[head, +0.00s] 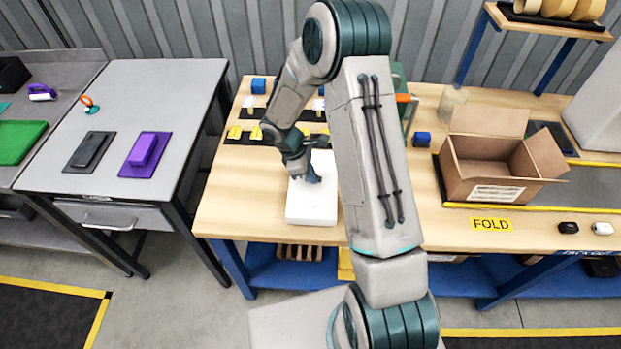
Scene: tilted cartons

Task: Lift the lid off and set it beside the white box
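The white box (312,205) lies on the wooden table in the head view, left of my upper arm. Its right side is partly hidden by my arm. My gripper (305,178) points down at the far part of the box's top, at or just above it. The fingers are small and dark, so I cannot tell whether they are open or shut, or whether they touch the box. A separate lid cannot be made out; the top looks like one plain white surface.
An open cardboard carton (490,165) stands at the right by a yellow FOLD label (491,224). Yellow and blue items lie behind the box. Bare wood (240,205) shows left of the box. A grey table (60,170) stands further left, across a gap.

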